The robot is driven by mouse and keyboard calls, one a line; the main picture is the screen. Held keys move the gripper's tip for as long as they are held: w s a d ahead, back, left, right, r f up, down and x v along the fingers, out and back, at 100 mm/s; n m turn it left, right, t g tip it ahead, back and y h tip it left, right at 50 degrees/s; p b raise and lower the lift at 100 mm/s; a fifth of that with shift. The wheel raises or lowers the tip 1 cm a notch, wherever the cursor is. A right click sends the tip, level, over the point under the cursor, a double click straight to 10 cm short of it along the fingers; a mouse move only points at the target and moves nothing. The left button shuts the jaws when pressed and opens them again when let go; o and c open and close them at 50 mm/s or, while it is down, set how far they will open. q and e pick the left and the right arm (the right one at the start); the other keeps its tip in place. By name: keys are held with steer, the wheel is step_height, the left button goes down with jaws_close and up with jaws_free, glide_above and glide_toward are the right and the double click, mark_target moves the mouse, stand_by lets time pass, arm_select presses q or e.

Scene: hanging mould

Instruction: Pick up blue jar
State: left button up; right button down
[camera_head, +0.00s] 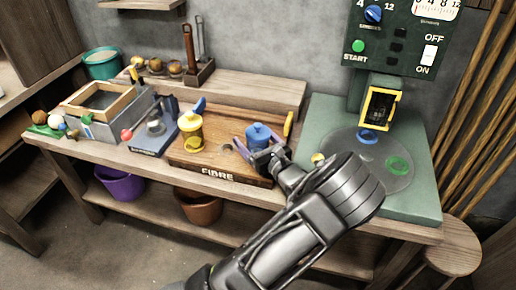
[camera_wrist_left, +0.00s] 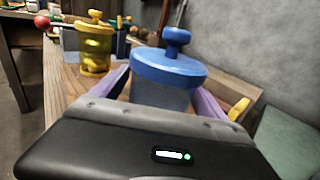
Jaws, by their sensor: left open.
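The blue jar (camera_head: 258,134) stands upright on the wooden board marked FIBRE (camera_head: 215,172). It has a blue lid with a round knob and a greyish clear body, seen close up in the left wrist view (camera_wrist_left: 168,68). My left gripper (camera_head: 258,149) is open at the jar, with its purple fingers one on each side of the jar's body in the left wrist view (camera_wrist_left: 163,90). The jar's lower part is hidden behind the gripper. I cannot tell whether the fingers touch it. My right gripper is not in view.
A yellow jar (camera_head: 190,132) stands left of the blue jar on the same board. A yellow-handled tool (camera_head: 288,124) lies at the board's right end. A green machine (camera_head: 405,45) with a round plate (camera_head: 385,172) stands to the right. A raised shelf runs behind the board.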

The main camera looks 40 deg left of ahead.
arm_select(q)
steer(key=shift+c, duration=0.4)
jaws_close()
stand_by(0.7)
